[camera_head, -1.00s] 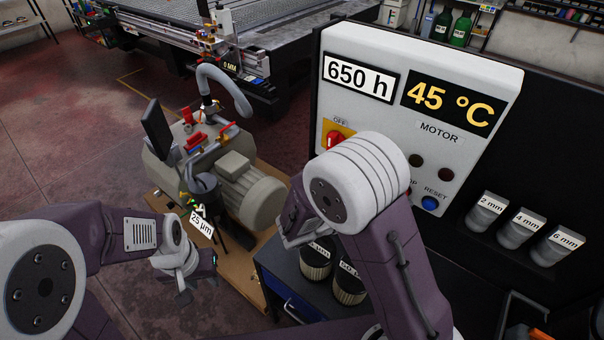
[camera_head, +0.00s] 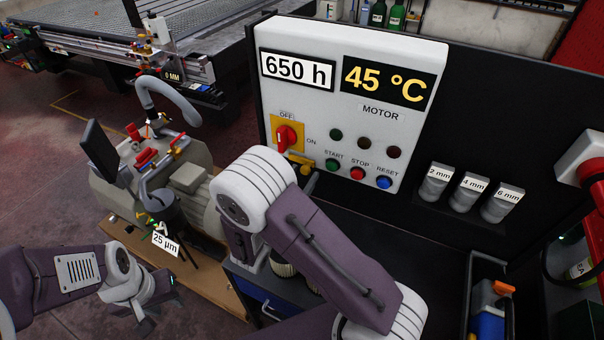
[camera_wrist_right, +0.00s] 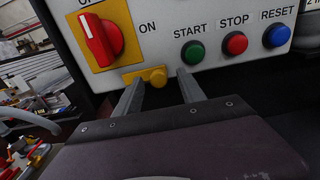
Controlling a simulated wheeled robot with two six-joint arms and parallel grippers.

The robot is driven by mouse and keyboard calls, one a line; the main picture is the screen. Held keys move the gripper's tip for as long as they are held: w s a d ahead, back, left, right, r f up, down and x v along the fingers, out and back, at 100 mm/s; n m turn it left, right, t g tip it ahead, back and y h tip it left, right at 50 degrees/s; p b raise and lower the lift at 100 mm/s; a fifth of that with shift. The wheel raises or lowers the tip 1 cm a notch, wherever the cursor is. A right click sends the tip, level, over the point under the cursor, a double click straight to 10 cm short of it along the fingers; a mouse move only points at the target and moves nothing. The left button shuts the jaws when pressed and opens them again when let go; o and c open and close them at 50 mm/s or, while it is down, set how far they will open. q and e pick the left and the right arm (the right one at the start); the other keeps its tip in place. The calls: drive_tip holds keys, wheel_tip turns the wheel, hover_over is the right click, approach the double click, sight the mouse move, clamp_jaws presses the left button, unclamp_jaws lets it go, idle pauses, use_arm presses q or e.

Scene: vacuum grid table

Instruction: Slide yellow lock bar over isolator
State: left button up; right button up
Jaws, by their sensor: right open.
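The isolator (camera_head: 287,138) is a red knob on a yellow plate at the control panel's lower left. It also shows at upper left in the right wrist view (camera_wrist_right: 100,40), its white mark towards the top. The yellow lock bar (camera_wrist_right: 147,76), with a round knob, sits just below the isolator plate, apart from the red knob. My right gripper (camera_wrist_right: 160,84) is open, its fingers pointing at the panel with the lock bar's knob between them in the picture; I cannot tell whether they touch. My left gripper (camera_head: 155,298) hangs low at left, away from the panel.
Start, stop and reset buttons (camera_wrist_right: 235,43) lie right of the fingers. A grey pump (camera_head: 190,185) with a 25 µm tag (camera_head: 166,243) stands at left. Labelled cups (camera_head: 470,190) are mounted right of the panel. A blue drawer cabinet (camera_head: 255,298) is below.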

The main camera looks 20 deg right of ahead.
drive_tip(key=shift+w, duration=0.2)
clamp_jaws()
idle(1.3)
